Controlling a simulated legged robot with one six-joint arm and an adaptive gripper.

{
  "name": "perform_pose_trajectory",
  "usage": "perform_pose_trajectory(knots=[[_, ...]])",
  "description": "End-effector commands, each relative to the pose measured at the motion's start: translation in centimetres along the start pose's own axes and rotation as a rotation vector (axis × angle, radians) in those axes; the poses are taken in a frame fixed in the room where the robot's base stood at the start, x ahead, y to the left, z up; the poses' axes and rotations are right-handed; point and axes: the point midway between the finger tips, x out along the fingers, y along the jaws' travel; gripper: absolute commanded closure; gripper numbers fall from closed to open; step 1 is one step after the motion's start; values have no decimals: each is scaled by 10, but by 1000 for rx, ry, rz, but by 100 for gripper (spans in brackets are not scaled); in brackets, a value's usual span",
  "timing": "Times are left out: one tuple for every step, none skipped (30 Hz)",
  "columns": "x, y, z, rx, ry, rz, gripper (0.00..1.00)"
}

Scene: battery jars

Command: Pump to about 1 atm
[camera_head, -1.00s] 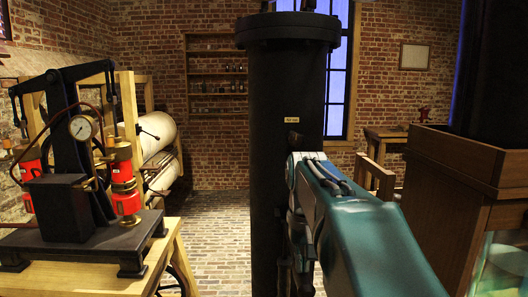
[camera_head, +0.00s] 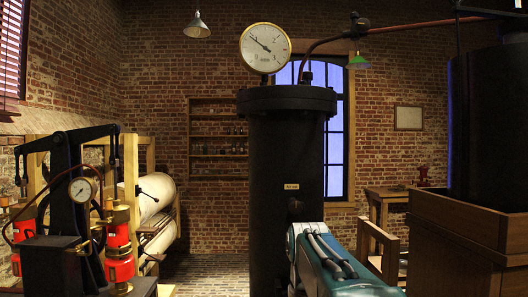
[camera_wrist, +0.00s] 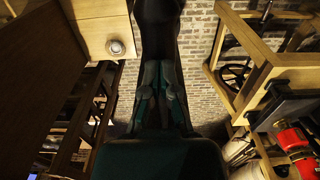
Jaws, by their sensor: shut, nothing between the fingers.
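The pump (camera_head: 68,195) stands at the left in the head view, with a black frame, a rocking beam (camera_head: 70,137), red cylinders (camera_head: 119,250) and a small white dial (camera_head: 82,189). A tall black cylinder (camera_head: 285,150) stands in the middle. A large brass-rimmed gauge (camera_head: 265,48) sits on top of it, its needle pointing to the upper left; the numbers are too small to read. In the wrist view my gripper (camera_wrist: 159,68) is shut and empty, with the black cylinder (camera_wrist: 156,22) beyond it. Red pump cylinders (camera_wrist: 293,140) show at the right there, apart from my gripper.
A wooden cabinet (camera_head: 455,235) carrying a dark vessel (camera_head: 490,120) stands at the right. A copper pipe (camera_head: 390,29) runs overhead. White rolls (camera_head: 157,195) lie on a wooden frame behind the pump. Brick floor (camera_head: 205,268) is clear left of the cylinder.

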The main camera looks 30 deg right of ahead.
Motion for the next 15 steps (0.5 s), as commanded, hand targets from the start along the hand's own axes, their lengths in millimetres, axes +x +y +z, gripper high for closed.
perform_pose_trajectory(knots=[[8, 0, 0, 0, -3, 0, 100], [12, 0, 0, 0, -3, 0, 100], [18, 0, 1, 0, -4, 0, 100], [22, 0, 0, 0, -3, 0, 100], [26, 0, 0, 0, -4, 0, 100], [31, 0, 0, 0, -3, -1, 100], [36, 0, 0, 0, -3, -1, 100], [40, 0, 0, 0, -4, -1, 100], [45, 0, 0, 0, -3, -1, 100], [49, 0, 1, 0, -4, -1, 100], [53, 0, 0, 0, -4, -1, 100], [50, 0, 0, 0, 1, 0, 100], [49, 0, 0, 0, 1, 0, 100], [46, 0, -1, 0, 1, 0, 100], [40, 0, -1, 0, 3, 0, 100]])
